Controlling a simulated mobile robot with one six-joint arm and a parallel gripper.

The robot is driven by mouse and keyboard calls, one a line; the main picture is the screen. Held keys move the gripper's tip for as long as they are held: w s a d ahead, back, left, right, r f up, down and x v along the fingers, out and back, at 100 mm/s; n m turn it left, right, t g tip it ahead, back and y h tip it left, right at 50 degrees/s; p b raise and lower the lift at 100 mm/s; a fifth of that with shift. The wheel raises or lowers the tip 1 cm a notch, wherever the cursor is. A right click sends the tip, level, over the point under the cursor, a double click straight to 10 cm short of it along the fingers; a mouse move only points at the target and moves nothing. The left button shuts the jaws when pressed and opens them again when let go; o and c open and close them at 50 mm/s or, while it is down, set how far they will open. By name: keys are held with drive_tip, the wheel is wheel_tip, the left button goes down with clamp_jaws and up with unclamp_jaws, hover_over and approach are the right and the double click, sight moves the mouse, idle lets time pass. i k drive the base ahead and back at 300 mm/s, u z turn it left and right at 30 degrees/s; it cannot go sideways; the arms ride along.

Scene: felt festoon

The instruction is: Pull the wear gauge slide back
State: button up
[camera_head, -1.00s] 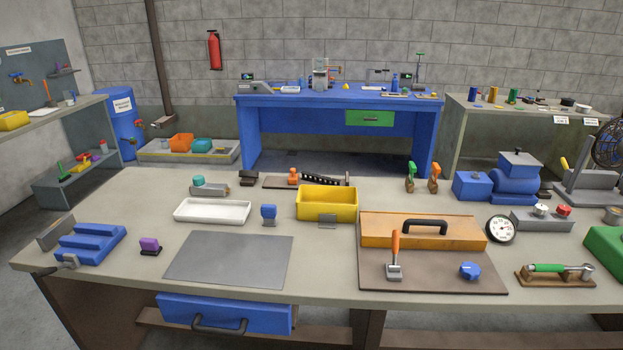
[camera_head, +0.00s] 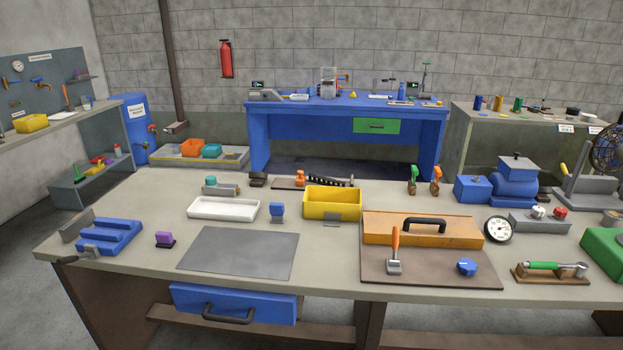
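I cannot tell for sure which thing is the wear gauge; no label for it is readable. A small orange slide-like block (camera_head: 300,178) stands on a brown base (camera_head: 283,187) at the back of the near workbench. A black chain-like strip (camera_head: 331,181) lies to its right, behind the yellow bin. These are small in the picture, and whether the block touches the strip is unclear. My gripper and arm are not in view.
The near workbench (camera_head: 330,278) holds a yellow bin (camera_head: 332,204), a white tray (camera_head: 223,208), an orange box with a black handle (camera_head: 411,230), a dial gauge (camera_head: 498,229) and a blue fixture (camera_head: 108,235). A grey mat (camera_head: 238,252) is bare. A blue bench (camera_head: 345,112) stands behind.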

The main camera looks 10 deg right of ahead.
sight(301, 180)
drive_tip(key=u, duration=0.1)
drive_tip(key=i, duration=0.95)
drive_tip(key=z, duration=0.05)
